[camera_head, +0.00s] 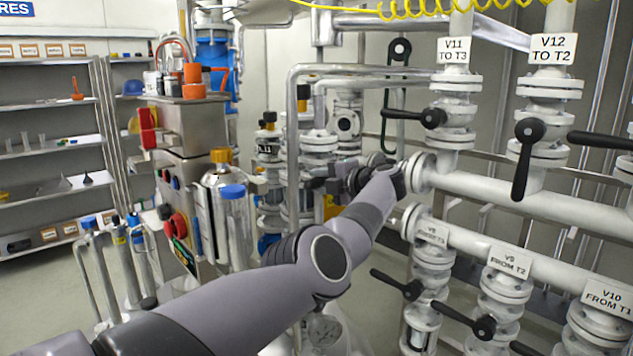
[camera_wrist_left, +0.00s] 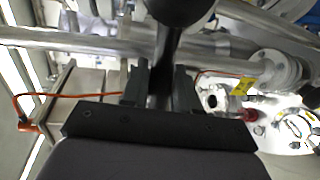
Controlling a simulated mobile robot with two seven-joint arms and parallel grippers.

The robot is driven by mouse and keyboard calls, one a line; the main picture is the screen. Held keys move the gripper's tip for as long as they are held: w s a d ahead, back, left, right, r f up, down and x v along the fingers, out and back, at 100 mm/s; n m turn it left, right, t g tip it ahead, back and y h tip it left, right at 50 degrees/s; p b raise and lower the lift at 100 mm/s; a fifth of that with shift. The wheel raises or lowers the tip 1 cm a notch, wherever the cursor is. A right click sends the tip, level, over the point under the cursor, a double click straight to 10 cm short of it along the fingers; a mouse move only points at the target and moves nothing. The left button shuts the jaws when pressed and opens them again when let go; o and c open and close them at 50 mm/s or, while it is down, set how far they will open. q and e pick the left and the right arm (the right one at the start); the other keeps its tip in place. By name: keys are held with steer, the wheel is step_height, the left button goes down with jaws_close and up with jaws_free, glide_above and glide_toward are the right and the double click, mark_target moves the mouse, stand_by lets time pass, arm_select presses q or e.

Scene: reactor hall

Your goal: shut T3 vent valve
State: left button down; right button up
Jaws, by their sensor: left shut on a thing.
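My left arm reaches across the middle of the head view, and my left gripper (camera_head: 322,178) is among the pipes there, small and partly hidden by my own wrist. In the left wrist view my left gripper (camera_wrist_left: 160,85) has its two dark fingers closed on a black lever handle (camera_wrist_left: 172,45), whose rounded part shows at the top. No label reading T3 vent is legible, so I cannot read which valve this handle belongs to. The handle is not clearly visible in the head view. My right gripper is in neither view.
At right, the V11 TO T3 valve lever (camera_head: 433,117) points left, and the V12 TO T2 valve lever (camera_head: 525,160) hangs down. V8, V9 and V10 valves stand below. A steel cabinet (camera_head: 185,135) and bottles stand left of my arm. Shelves (camera_head: 55,150) line the far left.

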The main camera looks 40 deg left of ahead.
arm_select(q)
steer(key=shift+a+r+m, duration=0.1)
steer(key=shift+r+m, duration=0.2)
steer(key=shift+r, duration=0.3)
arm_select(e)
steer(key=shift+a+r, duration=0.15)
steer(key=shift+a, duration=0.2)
arm_select(q)
steer(key=shift+r, duration=0.1)
steer(key=c, duration=1)
jaws_free()
steer(key=shift+f, duration=0.2)
steer(key=shift+d, duration=0.25)
steer(key=b+v, duration=0.1)
steer(key=v, duration=0.5)
steer(key=shift+d+r+b, duration=0.2)
steer(key=shift+d+b, duration=0.1)
steer(key=shift+d, duration=0.05)
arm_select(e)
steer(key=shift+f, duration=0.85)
